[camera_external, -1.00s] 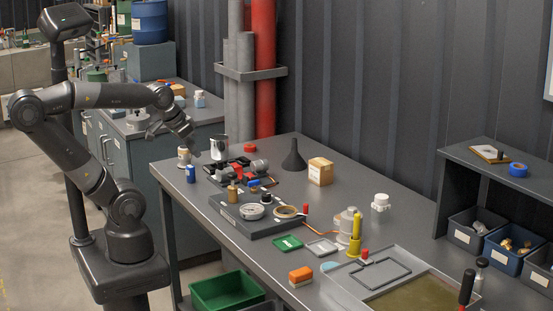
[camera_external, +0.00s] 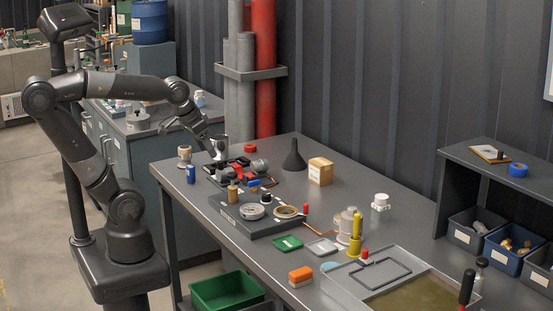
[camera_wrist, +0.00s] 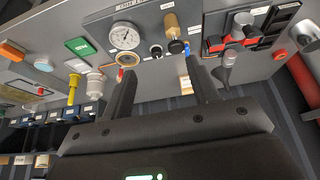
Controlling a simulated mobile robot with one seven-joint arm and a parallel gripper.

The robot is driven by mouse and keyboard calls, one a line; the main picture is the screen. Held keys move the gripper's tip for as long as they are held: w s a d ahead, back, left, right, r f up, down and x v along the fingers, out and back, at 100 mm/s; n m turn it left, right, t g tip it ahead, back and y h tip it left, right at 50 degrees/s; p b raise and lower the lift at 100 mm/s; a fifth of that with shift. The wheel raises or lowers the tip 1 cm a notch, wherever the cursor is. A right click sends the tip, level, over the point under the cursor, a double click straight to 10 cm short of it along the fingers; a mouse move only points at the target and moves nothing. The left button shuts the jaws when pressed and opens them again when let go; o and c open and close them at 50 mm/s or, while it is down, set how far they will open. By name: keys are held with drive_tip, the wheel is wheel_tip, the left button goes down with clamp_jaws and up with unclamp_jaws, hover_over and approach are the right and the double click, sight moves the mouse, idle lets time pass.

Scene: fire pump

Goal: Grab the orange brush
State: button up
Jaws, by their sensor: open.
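The orange brush (camera_external: 300,275) is a small block with an orange top and a pale lower part. It lies near the front edge of the workbench (camera_external: 345,195). In the wrist view an orange block, which looks like the brush (camera_wrist: 12,50), shows at the far left edge. My gripper (camera_external: 217,152) is above the far left part of the bench, well away from the brush. In the wrist view my gripper (camera_wrist: 160,72) has its two fingers spread apart with nothing between them.
A shallow tray (camera_external: 340,285) lies right of the brush. A green bin (camera_external: 225,290) is below the bench.

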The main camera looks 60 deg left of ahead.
drive_tip(key=w+d+g, duration=0.2)
drive_tip(key=w+d, duration=0.5)
drive_tip(key=d, duration=0.5)
drive_tip(key=g, duration=0.3)
hover_over(301, 271)
wheel_tip(301, 271, down, 16)
drive_tip(key=shift+a+r, duration=0.15)
drive_tip(key=shift+f, duration=3.05)
drive_tip(key=shift+c, duration=0.3)
